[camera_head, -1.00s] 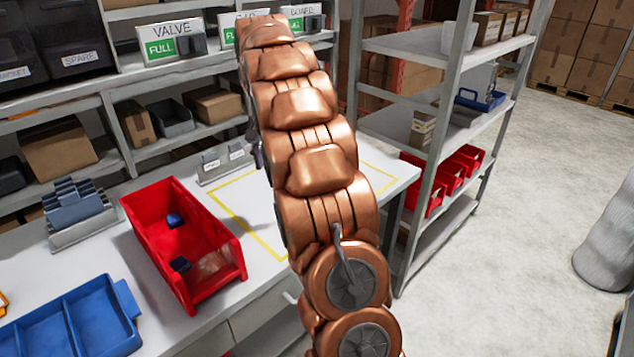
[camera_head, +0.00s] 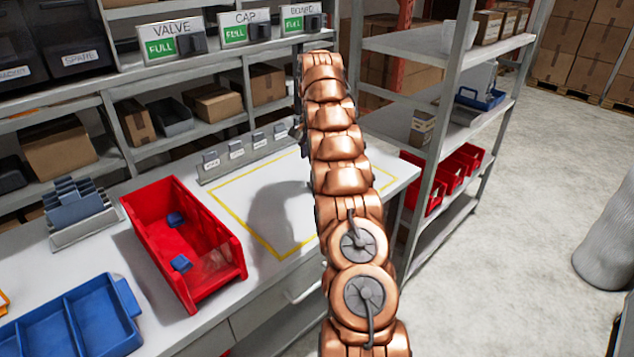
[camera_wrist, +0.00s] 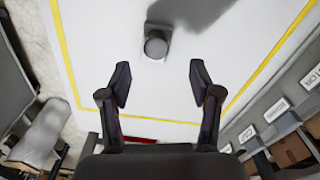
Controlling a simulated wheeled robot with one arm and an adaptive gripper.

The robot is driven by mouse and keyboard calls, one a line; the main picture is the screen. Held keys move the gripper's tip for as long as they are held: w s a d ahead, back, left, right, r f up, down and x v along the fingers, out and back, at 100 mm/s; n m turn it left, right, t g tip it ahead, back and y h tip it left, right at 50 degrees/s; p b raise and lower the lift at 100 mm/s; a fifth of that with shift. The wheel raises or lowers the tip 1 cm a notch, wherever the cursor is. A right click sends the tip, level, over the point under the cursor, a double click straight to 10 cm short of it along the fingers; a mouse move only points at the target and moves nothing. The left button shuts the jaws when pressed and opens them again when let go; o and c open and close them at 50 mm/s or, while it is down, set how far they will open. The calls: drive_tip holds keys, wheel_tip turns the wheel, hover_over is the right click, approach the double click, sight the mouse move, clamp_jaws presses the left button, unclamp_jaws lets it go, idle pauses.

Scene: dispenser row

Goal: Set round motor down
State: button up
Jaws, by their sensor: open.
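The round motor (camera_wrist: 155,46), a small dark grey round piece on a squarish base, stands on the white table inside the yellow outline (camera_wrist: 160,119) in the wrist view. My gripper (camera_wrist: 160,80) is open and empty, its two fingers spread apart. The motor shows beyond the fingertips, between their lines and clear of both. In the head view my arm hides the gripper and the motor; the yellow-outlined area (camera_head: 240,218) is partly visible behind it.
A red bin (camera_head: 150,255) with two small blue pieces stands left of the outline. A blue divided tray (camera_head: 65,330) is at lower left. A labelled grey rack (camera_head: 245,160) lines the outline's back. A metal shelf (camera_head: 440,150) stands right.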

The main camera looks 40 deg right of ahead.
drive_tip(key=shift+s+f+b, duration=0.1)
drive_tip(key=shift+f+b, duration=0.25)
drive_tip(key=shift+f, duration=0.7)
drive_tip(key=shift+f, duration=0.15)
drive_tip(key=shift+s+d+f+p, duration=0.15)
drive_tip(key=shift+f+p, duration=0.25)
drive_tip(key=shift+f, duration=0.35)
drive_tip(key=shift+s+a+f+p, duration=0.1)
drive_tip(key=shift+f+p, duration=0.25)
drive_tip(key=shift+f, duration=1.35)
drive_tip(key=shift+c, duration=0.2)
clamp_jaws()
